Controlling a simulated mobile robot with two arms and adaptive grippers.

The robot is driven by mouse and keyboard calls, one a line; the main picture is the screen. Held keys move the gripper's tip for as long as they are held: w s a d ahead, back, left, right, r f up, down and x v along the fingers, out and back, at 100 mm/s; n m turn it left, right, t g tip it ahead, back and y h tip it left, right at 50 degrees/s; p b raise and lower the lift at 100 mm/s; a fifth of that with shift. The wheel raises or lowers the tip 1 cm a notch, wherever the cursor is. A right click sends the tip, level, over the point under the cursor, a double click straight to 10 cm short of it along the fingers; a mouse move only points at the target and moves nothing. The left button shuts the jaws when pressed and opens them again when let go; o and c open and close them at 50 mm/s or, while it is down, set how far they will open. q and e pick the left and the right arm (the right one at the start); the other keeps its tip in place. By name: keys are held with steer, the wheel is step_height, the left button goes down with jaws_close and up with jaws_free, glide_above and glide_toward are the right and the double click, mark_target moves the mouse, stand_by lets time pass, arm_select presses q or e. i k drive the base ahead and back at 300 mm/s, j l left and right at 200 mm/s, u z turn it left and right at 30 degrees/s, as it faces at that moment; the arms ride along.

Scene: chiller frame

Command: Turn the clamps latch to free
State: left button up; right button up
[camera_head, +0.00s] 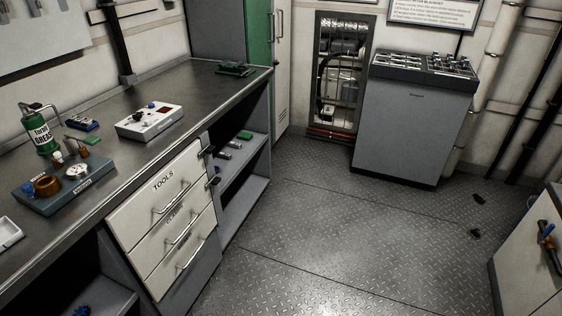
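The open metal frame with machinery inside (341,75) stands in the far wall, right of the green cabinet. Dark rounded units, a black hose and pipes show inside it, and orange-red pipes (331,134) run along its bottom. It looks like the chiller frame, but I cannot make out a clamp or latch on it at this distance. Neither of my grippers is in view.
A workbench (150,85) with drawers (165,212) runs along the left. A grey console (408,125) stands right of the frame. Small dark pieces (478,198) lie on the floor. A white cabinet (524,262) is at lower right. The middle floor is clear.

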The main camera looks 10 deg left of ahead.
mark_target(214, 181)
steer(key=i+l, duration=0.15)
steer(key=i, duration=0.35)
steer(key=i+l, duration=0.1)
steer(key=i, duration=0.45)
steer(key=i+l, duration=0.15)
steer(key=i, duration=0.35)
steer(key=i+l+u, duration=0.1)
steer(key=i+u, duration=0.2)
steer(key=u, duration=0.15)
steer(key=i+l+u, duration=0.2)
steer(key=u, duration=0.3)
steer(key=i+l+u, duration=0.25)
steer(key=u, duration=0.2)
steer(key=i+l+u, duration=0.15)
steer(key=l+u, duration=0.3)
